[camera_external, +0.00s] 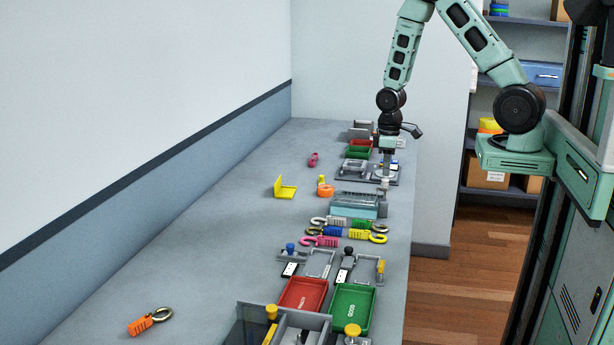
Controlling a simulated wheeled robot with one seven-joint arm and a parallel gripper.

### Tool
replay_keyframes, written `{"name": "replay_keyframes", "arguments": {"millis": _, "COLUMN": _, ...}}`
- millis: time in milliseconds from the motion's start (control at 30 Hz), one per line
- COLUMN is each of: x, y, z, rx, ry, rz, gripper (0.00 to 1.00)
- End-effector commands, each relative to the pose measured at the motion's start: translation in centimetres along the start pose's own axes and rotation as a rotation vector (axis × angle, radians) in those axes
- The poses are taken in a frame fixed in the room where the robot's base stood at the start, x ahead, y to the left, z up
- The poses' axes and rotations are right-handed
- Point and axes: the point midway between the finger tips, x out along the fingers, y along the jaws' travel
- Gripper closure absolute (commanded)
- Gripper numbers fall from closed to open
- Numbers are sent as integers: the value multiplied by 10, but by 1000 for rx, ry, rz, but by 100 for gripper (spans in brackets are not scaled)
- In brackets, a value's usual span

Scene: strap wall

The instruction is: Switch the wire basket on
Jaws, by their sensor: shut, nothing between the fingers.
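I cannot make out for certain which thing is the wire basket or where its switch is. My gripper (385,184) points straight down over the far right part of the bench. It is shut and empty. Its tips are at a grey fixture (352,168) with a flat plate and raised parts. I cannot tell whether they touch it. A grey and pale-blue box (354,206) with a ribbed top stands just nearer than the gripper.
The grey bench (200,250) is mostly clear on its left. Along its right lie several coloured hooked straps (330,231), a red tray (302,294) and a green tray (351,307). A yellow bracket (285,188) and an orange hook piece (141,326) lie further left.

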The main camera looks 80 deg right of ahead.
Motion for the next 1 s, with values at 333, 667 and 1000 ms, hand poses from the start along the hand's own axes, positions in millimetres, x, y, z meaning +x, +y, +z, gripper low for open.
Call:
{"name": "replay_keyframes", "arguments": {"millis": 333, "x": 11, "y": 0, "z": 0, "rx": -1, "ry": 0, "rz": 0, "gripper": 100}}
{"name": "replay_keyframes", "arguments": {"millis": 667, "x": 18, "y": 0, "z": 0, "rx": -1, "ry": 0, "rz": 0, "gripper": 100}}
{"name": "replay_keyframes", "arguments": {"millis": 1000, "x": 58, "y": 0, "z": 0, "rx": -2, "ry": 0, "rz": 0, "gripper": 100}}
